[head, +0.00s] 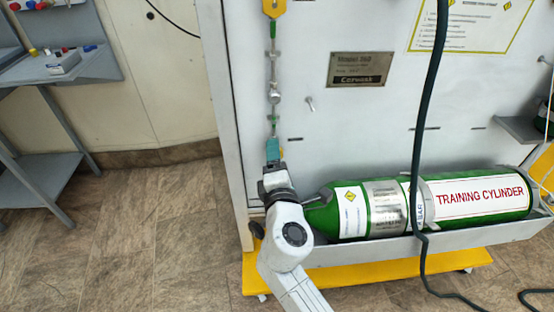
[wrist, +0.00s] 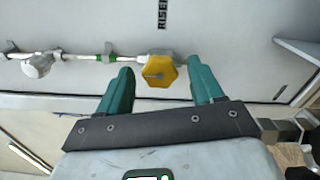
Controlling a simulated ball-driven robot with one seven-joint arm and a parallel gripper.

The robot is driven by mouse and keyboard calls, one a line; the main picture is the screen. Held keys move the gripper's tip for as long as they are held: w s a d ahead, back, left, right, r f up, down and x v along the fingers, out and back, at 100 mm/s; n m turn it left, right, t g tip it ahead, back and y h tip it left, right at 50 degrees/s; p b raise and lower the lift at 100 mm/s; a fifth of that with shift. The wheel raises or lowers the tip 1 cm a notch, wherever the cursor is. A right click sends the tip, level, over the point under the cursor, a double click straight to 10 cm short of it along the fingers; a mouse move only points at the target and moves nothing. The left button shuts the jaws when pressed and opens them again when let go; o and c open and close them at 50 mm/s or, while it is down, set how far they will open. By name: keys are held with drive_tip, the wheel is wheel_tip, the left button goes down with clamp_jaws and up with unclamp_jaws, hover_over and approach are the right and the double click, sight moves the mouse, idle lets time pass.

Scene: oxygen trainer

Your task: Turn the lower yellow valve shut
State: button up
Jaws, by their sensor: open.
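The lower yellow valve (wrist: 158,71) shows in the wrist view as a lobed yellow handle on a thin pipe. It sits in the gap between the two teal fingers of my gripper (wrist: 160,74). Both fingers are apart, with visible space on each side of the handle. In the head view my gripper (head: 273,150) is at the lower end of the vertical pipe and hides most of this valve; only a yellow sliver (head: 282,153) shows beside it. Another yellow valve part (head: 273,8) is at the top edge of the head view.
The pipe (head: 274,90) runs down a pale panel (head: 330,120). A green training cylinder (head: 475,198) lies in a grey tray to the right, close to my arm. A dark hose (head: 424,110) hangs in front. A grey bench (head: 60,62) stands left; floor between is clear.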

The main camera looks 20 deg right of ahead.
drive_tip(key=p+v, duration=0.1)
drive_tip(key=v, duration=0.9)
drive_tip(key=shift+s+a, duration=0.15)
drive_tip(key=shift+s, duration=0.25)
